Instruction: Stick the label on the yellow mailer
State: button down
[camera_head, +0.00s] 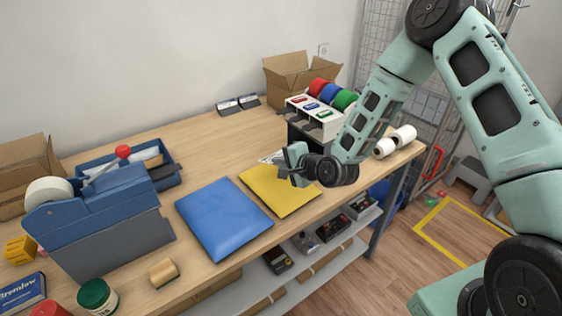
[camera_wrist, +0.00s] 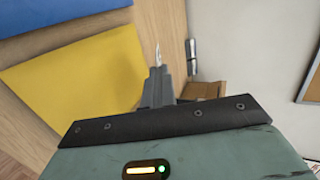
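The yellow mailer (camera_head: 283,194) lies flat on the wooden counter, right of the blue mailer (camera_head: 222,218). It also shows in the wrist view (camera_wrist: 80,80). My gripper (camera_head: 284,163) is over the mailer's far right part, above the counter. In the wrist view its fingers (camera_wrist: 160,85) are close together, with a thin whitish piece, the label (camera_wrist: 158,53), sticking out past the tips almost edge-on. In the head view a white label (camera_head: 268,158) with dark marks shows beside the fingers. Most of the label's face is hidden.
A label stand (camera_head: 318,112) with red, blue and green rolls stands behind my gripper. White rolls (camera_head: 395,142) sit at the counter's right end. A blue tape dispenser (camera_head: 105,200) stands at left. The counter behind the mailers is mostly clear.

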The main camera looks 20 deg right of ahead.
aim_at(280, 191)
jog(key=shift+f+b, duration=2.8)
jog(key=shift+f, duration=1.2)
jog(key=c, duration=2.1)
grip_release()
jog(key=o, duration=0.4)
jog(key=shift+s+d+r, duration=0.1)
jog(key=shift+s, duration=0.05)
jog(key=shift+p+v, duration=0.85)
jog(key=shift+v, duration=1.8)
jog(key=shift+r, duration=0.1)
